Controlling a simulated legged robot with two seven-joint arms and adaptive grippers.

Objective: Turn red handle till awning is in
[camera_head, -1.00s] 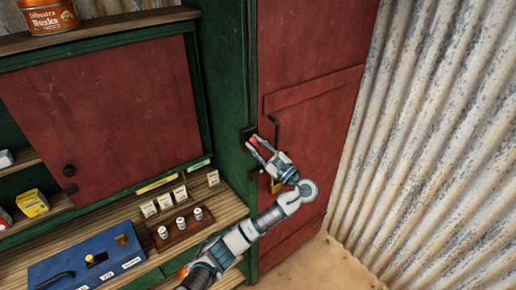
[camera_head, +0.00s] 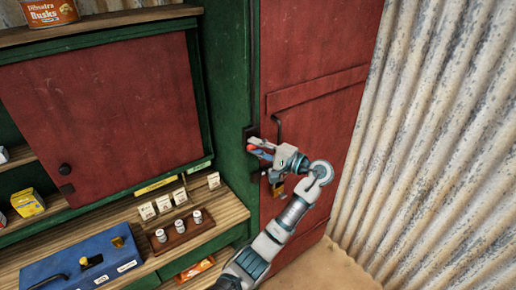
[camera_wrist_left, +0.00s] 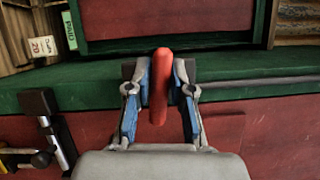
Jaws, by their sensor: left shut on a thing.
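The red handle (camera_wrist_left: 159,88) stands between the two blue-padded fingers of my left gripper (camera_wrist_left: 160,95) in the left wrist view. The gripper is shut on it. In the head view my left gripper (camera_head: 262,150) reaches the green post beside the red door, and only a little of the red handle (camera_head: 252,147) shows past the fingers. A dark mount (camera_head: 249,135) sits on the post by the handle. The awning is not recognisable in either view. My right gripper is not in view.
The red door (camera_head: 312,60) has a dark pull bar and a brass padlock (camera_head: 277,188) close to my gripper. Corrugated metal (camera_head: 440,150) stands at the right.

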